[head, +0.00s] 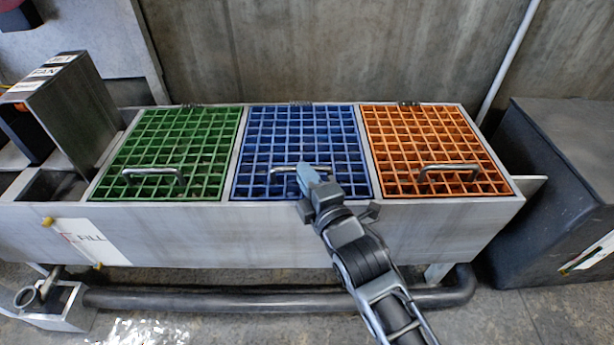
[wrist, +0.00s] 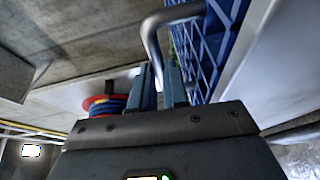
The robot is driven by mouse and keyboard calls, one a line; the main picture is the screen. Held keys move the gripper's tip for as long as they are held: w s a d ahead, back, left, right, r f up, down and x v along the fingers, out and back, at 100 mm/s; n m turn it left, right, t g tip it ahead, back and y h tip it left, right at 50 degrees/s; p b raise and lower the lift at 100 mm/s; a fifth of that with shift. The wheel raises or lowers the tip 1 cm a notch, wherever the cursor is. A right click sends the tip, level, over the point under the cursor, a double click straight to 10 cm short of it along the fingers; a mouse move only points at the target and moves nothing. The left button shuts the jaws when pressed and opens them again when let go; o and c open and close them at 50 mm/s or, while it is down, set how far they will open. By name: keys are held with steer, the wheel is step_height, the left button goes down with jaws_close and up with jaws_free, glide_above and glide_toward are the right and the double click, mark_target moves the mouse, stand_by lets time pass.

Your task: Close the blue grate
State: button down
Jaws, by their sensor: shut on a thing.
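The blue grate (head: 300,135) lies in the middle opening of the grey metal trough and looks level with the grates beside it. Its metal bar handle (head: 285,169) is near the front edge. My gripper (head: 309,174) is at this handle, coming from the front right. In the wrist view the bent handle (wrist: 152,42) runs down between the two blue-grey fingers of my gripper (wrist: 162,78), which are shut on it. The blue lattice (wrist: 207,45) stands just right of the fingers there. My gripper hides part of the grate's front edge in the head view.
A green grate (head: 175,140) lies to the left and an orange grate (head: 435,145) to the right, both flat with handles. The trough's front wall (head: 200,235) is below. A dark box (head: 555,185) stands at the right, and a pipe (head: 220,299) runs along the floor.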

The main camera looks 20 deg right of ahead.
steer(key=shift+s+f, duration=0.1)
steer(key=shift+f, duration=0.55)
steer(key=c, duration=1.5)
jaws_free()
steer(key=o, duration=0.4)
steer(key=shift+r, duration=0.1)
steer(key=shift+s+d+r+p, duration=0.15)
steer(key=shift+s+p, duration=0.55)
steer(key=shift+s, duration=1.25)
steer(key=shift+s+d+r+p, duration=0.15)
steer(key=shift+s+p, duration=0.5)
steer(key=shift+s, duration=1.25)
